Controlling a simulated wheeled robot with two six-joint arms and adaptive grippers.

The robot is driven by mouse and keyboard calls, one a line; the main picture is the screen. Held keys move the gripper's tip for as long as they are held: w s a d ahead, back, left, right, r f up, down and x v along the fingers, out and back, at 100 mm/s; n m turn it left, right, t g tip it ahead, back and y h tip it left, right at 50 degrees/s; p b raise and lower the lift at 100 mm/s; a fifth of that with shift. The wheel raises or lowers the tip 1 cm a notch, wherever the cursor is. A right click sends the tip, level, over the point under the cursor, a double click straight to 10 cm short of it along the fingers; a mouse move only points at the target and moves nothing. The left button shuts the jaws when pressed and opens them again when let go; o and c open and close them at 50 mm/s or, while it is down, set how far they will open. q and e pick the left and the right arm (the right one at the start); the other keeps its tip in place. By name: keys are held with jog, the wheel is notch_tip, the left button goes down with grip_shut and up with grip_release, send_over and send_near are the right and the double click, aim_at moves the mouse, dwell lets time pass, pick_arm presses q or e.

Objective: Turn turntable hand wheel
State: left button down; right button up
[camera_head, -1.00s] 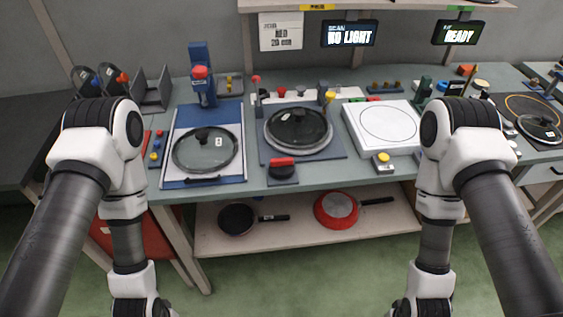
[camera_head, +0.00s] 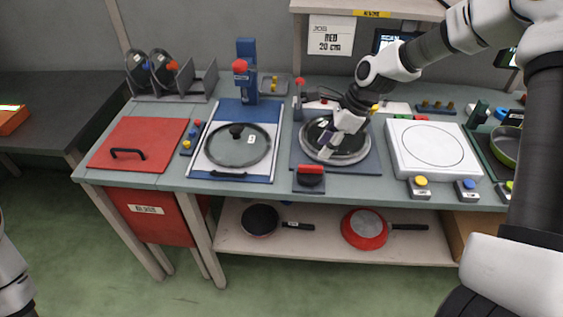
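The turntable is a dark round disc (camera_head: 321,152) with a pale rim on a blue-grey base plate (camera_head: 366,167), at the middle of the bench. A black round knob with a red bar handle (camera_head: 310,171) sits at its front edge and looks like the hand wheel. My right gripper (camera_head: 338,143) reaches down from the upper right over the turntable, behind the knob and apart from it. It hides part of the disc. Whether its fingers are open or shut, or touch the disc, is unclear. My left gripper is out of view; only part of my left arm shows at the left edge.
Left of the turntable is a blue-framed station with a glass lid (camera_head: 237,146) and a blue post (camera_head: 246,68). A white square plate (camera_head: 402,160) lies right. A red panel (camera_head: 139,136) is far left. Two pans, one red (camera_head: 364,228), lie on the lower shelf.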

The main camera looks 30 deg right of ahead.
aim_at(311, 166)
jog(key=b+x, duration=0.1)
jog(key=x, duration=0.6)
jog(key=shift+w+f+b, duration=0.1)
jog(key=shift+f+b, duration=0.2)
jog(key=shift+f, duration=0.1)
grip_shut()
